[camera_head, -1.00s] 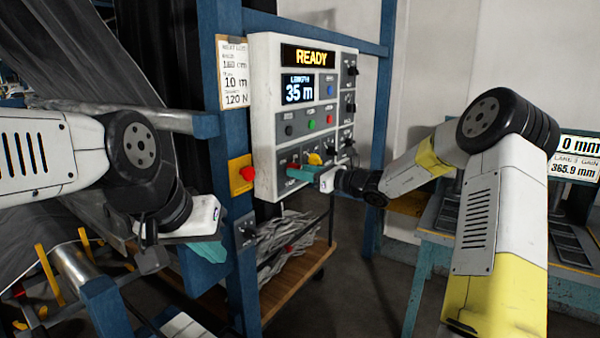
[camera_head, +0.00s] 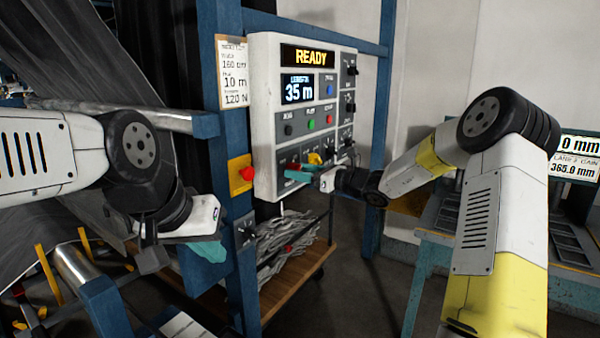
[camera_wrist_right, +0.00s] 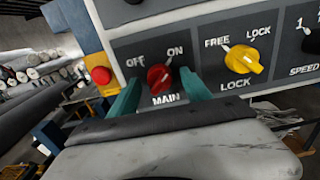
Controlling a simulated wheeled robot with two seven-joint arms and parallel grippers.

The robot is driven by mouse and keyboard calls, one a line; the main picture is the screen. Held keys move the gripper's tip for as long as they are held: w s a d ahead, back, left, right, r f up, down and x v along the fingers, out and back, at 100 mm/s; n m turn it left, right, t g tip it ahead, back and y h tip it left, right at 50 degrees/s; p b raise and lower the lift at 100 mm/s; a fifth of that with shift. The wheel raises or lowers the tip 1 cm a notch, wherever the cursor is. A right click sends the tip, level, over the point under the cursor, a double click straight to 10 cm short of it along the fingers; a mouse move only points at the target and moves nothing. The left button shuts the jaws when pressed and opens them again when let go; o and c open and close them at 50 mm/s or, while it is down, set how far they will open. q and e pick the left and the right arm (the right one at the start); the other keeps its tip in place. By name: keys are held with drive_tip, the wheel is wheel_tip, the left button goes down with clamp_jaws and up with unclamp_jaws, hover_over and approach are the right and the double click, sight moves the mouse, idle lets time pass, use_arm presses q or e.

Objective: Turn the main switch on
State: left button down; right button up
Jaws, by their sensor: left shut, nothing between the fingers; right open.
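The main switch is a red knob (camera_wrist_right: 158,77) on the grey control panel (camera_wrist_right: 200,35), between the OFF and ON labels and above the word MAIN. I cannot tell for sure which label it points to. In the head view the red knob (camera_head: 293,166) shows partly behind my fingers. My right gripper (camera_wrist_right: 158,92) is open, its teal fingers on either side of the knob; contact is unclear. It also shows in the head view (camera_head: 308,171). My left gripper (camera_head: 208,250) is shut and empty, low at the left, away from the panel.
A yellow LOCK knob (camera_wrist_right: 242,59) sits just right of the main switch. A red button on a yellow plate (camera_head: 246,173) is left of the panel. The panel display (camera_head: 309,57) reads READY. A blue frame post (camera_head: 234,200) stands between my left gripper and the panel.

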drive_tip(key=v, duration=0.7)
drive_tip(key=shift+s+d, duration=0.15)
drive_tip(key=shift+d, duration=0.15)
drive_tip(key=s+a+n+g+h, duration=0.2)
drive_tip(key=s+a+n+g, duration=0.1)
drive_tip(key=s+n, duration=0.5)
drive_tip(key=s+a+n+g+h, duration=0.3)
drive_tip(key=s+n+g, duration=0.15)
drive_tip(key=s, duration=0.65)
drive_tip(key=s+d+n+t+h, duration=0.3)
drive_tip(key=s+d+n+h, duration=0.4)
drive_tip(key=s+d+n, duration=0.6)
drive_tip(key=s, duration=0.3)
drive_tip(key=shift+s+d+r+t+h, duration=0.15)
drive_tip(key=shift+s+d+t+h, duration=0.15)
drive_tip(key=shift+s+t+h, duration=0.1)
